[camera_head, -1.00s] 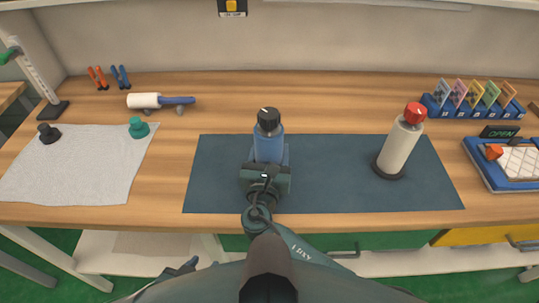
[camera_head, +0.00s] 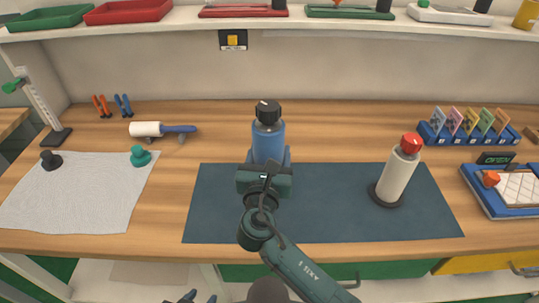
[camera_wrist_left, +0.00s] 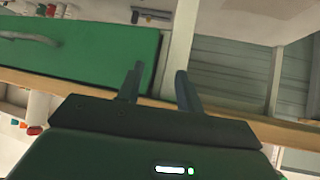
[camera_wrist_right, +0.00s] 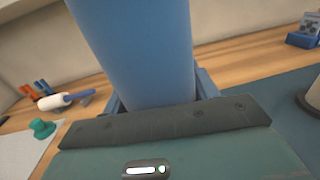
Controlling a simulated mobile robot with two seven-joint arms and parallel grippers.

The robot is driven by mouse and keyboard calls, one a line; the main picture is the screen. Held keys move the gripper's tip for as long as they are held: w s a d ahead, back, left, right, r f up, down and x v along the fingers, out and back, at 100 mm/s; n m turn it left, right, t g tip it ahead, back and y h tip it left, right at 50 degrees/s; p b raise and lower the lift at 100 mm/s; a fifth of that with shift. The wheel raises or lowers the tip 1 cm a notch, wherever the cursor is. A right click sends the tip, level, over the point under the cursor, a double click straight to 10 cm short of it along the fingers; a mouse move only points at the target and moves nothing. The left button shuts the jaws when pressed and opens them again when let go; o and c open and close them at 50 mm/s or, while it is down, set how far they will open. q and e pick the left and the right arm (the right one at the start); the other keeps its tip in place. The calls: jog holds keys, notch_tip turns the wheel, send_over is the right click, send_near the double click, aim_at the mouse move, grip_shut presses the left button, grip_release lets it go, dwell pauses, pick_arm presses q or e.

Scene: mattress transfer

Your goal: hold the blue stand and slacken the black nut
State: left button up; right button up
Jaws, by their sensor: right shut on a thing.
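The blue stand (camera_head: 268,140) is an upright cylinder with a black nut (camera_head: 267,112) on top, on the dark mat's left half. My right gripper (camera_head: 268,160) is shut on its lower part; in the right wrist view the fingers flank the blue stand (camera_wrist_right: 140,50). The nut is out of that view. My left gripper (camera_head: 190,297) is only partly in view at the bottom edge of the head view, below the table front. In the left wrist view my left gripper (camera_wrist_left: 159,70) has its fingers apart with nothing between them, facing the green drawer.
A white stand with a red nut (camera_head: 397,172) stands on the dark mat (camera_head: 330,215) at right. A grey cloth (camera_head: 75,200) with two knobs, a roller (camera_head: 160,129), a card rack (camera_head: 465,132) and a blue tray (camera_head: 500,200) surround it. A shelf (camera_head: 330,22) runs above.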

jog(key=shift+r, duration=0.1)
jog(key=shift+f, duration=0.25)
pick_arm(q)
jog(key=shift+w+b, duration=0.15)
jog(key=shift+b, duration=0.2)
pick_arm(e)
jog(key=shift+f, duration=0.1)
pick_arm(q)
jog(key=shift+w, duration=0.1)
pick_arm(e)
jog(key=shift+f, duration=0.25)
pick_arm(q)
jog(key=shift+s+d+f+b, duration=0.1)
jog(key=shift+s+f+b, duration=0.25)
jog(key=shift+b, duration=0.3)
pick_arm(e)
jog(key=shift+f, duration=0.75)
pick_arm(q)
jog(key=shift+w+d+b, duration=0.15)
jog(key=shift+w+b, duration=0.15)
pick_arm(e)
jog(key=shift+f, duration=0.45)
pick_arm(q)
jog(key=shift+w+d+f+t+b, duration=0.1)
jog(key=shift+w+d+t+b, duration=0.15)
jog(key=shift+b, duration=0.3)
pick_arm(e)
jog(key=shift+f, duration=0.75)
